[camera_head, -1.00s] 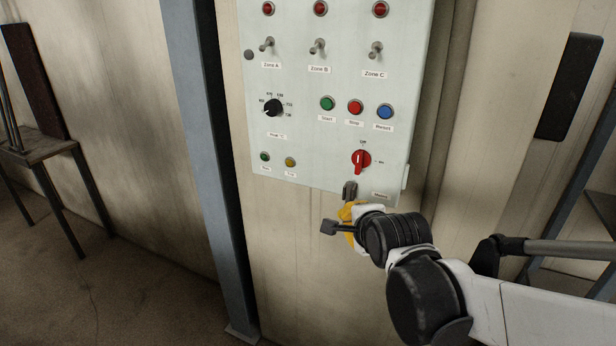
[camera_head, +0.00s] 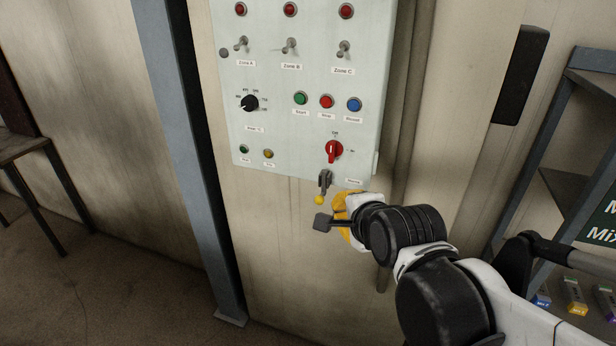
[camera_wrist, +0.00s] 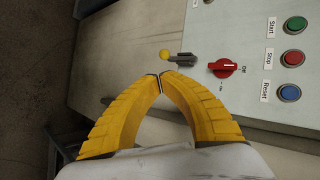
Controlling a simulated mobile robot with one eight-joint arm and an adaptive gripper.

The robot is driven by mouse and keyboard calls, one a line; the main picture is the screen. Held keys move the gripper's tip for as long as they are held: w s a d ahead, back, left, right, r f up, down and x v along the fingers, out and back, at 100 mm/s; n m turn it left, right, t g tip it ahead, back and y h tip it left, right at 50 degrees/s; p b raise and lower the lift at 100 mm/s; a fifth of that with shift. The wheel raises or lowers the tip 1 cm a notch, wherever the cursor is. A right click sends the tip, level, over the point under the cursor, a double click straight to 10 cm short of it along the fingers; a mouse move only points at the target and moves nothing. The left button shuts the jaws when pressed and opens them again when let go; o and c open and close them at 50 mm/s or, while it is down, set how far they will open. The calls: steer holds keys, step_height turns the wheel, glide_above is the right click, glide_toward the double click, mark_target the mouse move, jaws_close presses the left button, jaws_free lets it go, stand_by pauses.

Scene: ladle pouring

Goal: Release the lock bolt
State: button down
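A small lever-like bolt fitting (camera_head: 325,180) with a yellow ball knob (camera_head: 319,200) hangs at the bottom edge of the pale control panel (camera_head: 290,128), below the red rotary switch (camera_head: 334,150). In the wrist view the yellow knob (camera_wrist: 165,54) and grey fitting (camera_wrist: 182,59) show just beyond my fingertips. My gripper (camera_wrist: 160,82) has its two yellow fingers together at the tips, with nothing between them. In the head view my gripper (camera_head: 340,208) is just right of and slightly below the knob, with a visible gap; its fingers are partly hidden by my wrist.
The panel carries toggle switches, lamps, a black dial (camera_head: 250,103) and green, red and blue buttons. A blue-grey post (camera_head: 178,150) stands left of it. A shelf rack (camera_head: 575,130) with small labelled boxes (camera_head: 575,298) stands at the right.

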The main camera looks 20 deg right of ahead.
steer(key=shift+v, duration=1.05)
steer(key=shift+s+r, duration=0.1)
steer(key=shift+s, duration=0.05)
steer(key=s+f+n+g+b, duration=0.1)
steer(key=s+f+n+b, duration=0.2)
steer(key=f+n+b, duration=0.3)
steer(key=s+a+f+n+g+b, duration=0.1)
steer(key=s+f+n+g+b, duration=0.1)
steer(key=f+n+b, duration=0.4)
steer(key=s+a+f+n+g+b, duration=0.1)
steer(key=s+f+n+b, duration=0.3)
steer(key=f, duration=1)
steer(key=n+b, duration=0.2)
steer(key=b, duration=0.2)
steer(key=shift+s, duration=0.4)
steer(key=shift+f, duration=0.1)
